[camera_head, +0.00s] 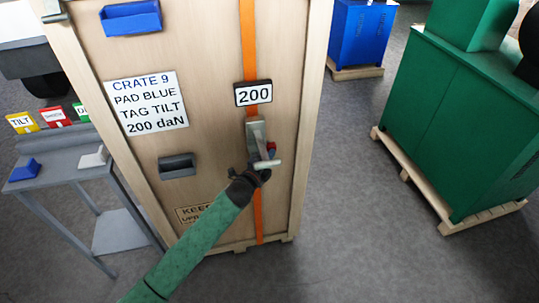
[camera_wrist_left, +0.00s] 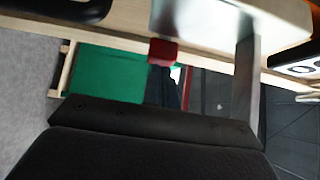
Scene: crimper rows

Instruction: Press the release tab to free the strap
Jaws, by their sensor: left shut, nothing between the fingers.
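An orange strap (camera_head: 248,40) runs down the front of a wooden crate (camera_head: 215,60). A grey metal tensioner (camera_head: 256,134) sits on the strap below a "200" plate (camera_head: 253,93), with a pale handle bar (camera_head: 267,164) sticking out at its lower end. The small red release tab (camera_head: 272,147) is on its right side. The tab also shows in the left wrist view (camera_wrist_left: 163,52), beside the pale metal body (camera_wrist_left: 230,18). My left gripper (camera_head: 262,174) is shut and empty, just below the handle and tab. Contact with either cannot be told. My right gripper is not in view.
A sign (camera_head: 147,102) on the crate reads "CRATE 9, PAD BLUE, TAG TILT, 200 daN". A grey side table (camera_head: 62,172) at left holds a blue pad (camera_head: 25,170), a white pad (camera_head: 94,157) and tags. A green cabinet (camera_head: 450,120) stands right. The floor between is clear.

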